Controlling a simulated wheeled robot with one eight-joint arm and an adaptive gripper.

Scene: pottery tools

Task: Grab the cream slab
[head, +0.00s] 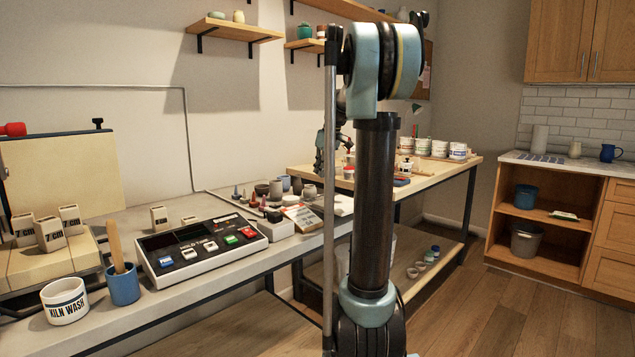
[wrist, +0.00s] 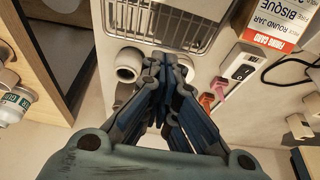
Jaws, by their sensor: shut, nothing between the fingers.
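I cannot tell for sure which thing is the cream slab. A large cream panel (head: 62,175) stands upright at the far left in the head view, behind several small cream blocks. A pale flat object (head: 340,205) lies on the bench near the column of my arm, partly hidden by it. My gripper (wrist: 160,68) is shut and empty in the wrist view, its dark blue fingers together over a pale surface with a grille. No slab is in its fingers.
A control box (head: 200,248) with coloured buttons, a KILN WASH pot (head: 65,300) and a blue cup (head: 123,284) stand on the left bench. In the wrist view, a white cup (wrist: 128,65) is beside my fingers and a firing card (wrist: 275,25) is at upper right.

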